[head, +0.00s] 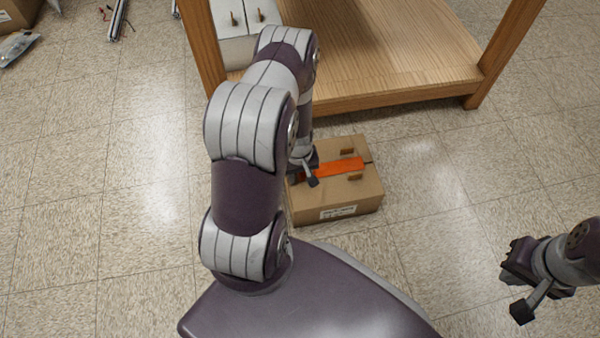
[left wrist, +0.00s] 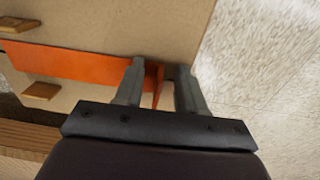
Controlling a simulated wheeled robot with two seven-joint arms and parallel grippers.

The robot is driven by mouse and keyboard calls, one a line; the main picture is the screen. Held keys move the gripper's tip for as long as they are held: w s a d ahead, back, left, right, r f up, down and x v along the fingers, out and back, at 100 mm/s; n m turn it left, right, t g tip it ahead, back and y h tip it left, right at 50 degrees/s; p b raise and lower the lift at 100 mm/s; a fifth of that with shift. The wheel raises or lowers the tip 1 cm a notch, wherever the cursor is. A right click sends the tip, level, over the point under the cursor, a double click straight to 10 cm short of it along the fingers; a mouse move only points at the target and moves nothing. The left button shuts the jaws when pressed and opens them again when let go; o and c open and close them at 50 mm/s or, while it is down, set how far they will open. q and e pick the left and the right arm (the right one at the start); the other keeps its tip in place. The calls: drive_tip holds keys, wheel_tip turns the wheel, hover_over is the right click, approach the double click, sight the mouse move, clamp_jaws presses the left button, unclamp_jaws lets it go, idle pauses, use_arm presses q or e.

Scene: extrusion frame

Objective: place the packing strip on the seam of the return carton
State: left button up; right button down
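The return carton (head: 362,200) is a brown box on the floor with a white label on its near side. The orange packing strip (head: 338,167) lies across its top, and its right end is near the carton's right edge. My left gripper (head: 304,174) is at the strip's left end, partly hidden by my arm. In the left wrist view, the fingers of my left gripper (left wrist: 160,85) stand apart, with the strip's upturned orange end (left wrist: 154,82) between them. A gap shows beside the right finger. My right gripper (head: 514,278) is over the floor at far right; its fingers are unclear.
Two small brown blocks, one of them (head: 355,178) on the near side, sit on the carton top beside the strip. A wooden table (head: 390,100) stands just behind the carton. Floor to the right is clear.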

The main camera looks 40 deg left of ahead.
use_arm(q)
drive_tip(key=shift+r, duration=0.1)
wheel_tip(320, 180, up, 12)
drive_tip(key=p, duration=0.8)
drive_tip(key=shift+s+r+p, duration=0.15)
drive_tip(key=shift+r+p, duration=0.05)
drive_tip(key=shift+p, duration=0.2)
